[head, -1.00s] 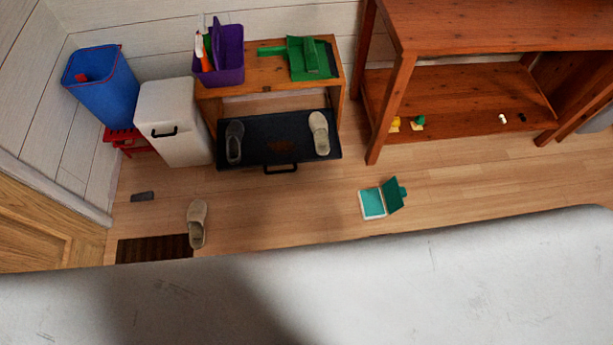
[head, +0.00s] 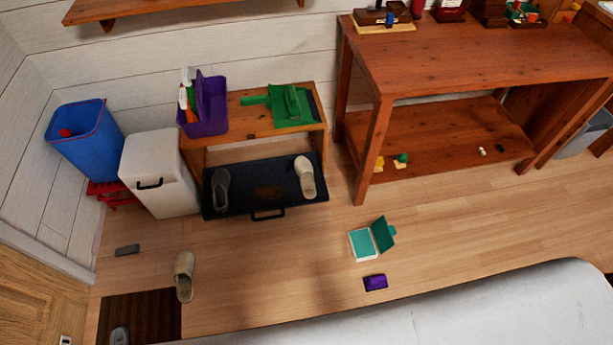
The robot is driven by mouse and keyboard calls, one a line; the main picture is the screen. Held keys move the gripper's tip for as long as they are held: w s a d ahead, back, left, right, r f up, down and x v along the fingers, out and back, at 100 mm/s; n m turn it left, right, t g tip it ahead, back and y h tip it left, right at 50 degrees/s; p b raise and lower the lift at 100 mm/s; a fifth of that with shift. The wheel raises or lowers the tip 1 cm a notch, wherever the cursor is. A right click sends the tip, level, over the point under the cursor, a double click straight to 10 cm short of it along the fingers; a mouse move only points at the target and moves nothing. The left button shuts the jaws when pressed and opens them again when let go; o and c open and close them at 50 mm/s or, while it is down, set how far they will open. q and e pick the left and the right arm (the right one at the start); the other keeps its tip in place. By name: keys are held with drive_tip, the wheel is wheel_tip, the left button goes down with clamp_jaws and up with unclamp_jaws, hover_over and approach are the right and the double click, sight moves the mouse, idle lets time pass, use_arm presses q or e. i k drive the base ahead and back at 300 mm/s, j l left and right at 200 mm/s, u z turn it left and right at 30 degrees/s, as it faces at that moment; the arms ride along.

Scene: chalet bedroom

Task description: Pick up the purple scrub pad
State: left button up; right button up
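A small purple block (head: 375,282), which looks like the purple scrub pad, lies on the wooden floor in the head view. It is close to the edge of the large white surface in the foreground and just below an open teal-and-white box (head: 364,243). It lies flat and nothing covers it. Neither of my grippers shows in the head view.
A large pale surface (head: 480,310) fills the lower right. A grey slipper (head: 119,336), a beige slipper (head: 184,276) and a dark grey block (head: 127,250) lie at left. A low bench (head: 252,132) and a wooden table (head: 470,55) stand behind. Floor around the purple block is mostly clear.

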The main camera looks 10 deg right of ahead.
sight(375, 282)
drive_tip(key=k+z, duration=0.5)
drive_tip(key=k+l+z, duration=0.25)
drive_tip(key=k+z, duration=0.25)
drive_tip(key=i, duration=0.1)
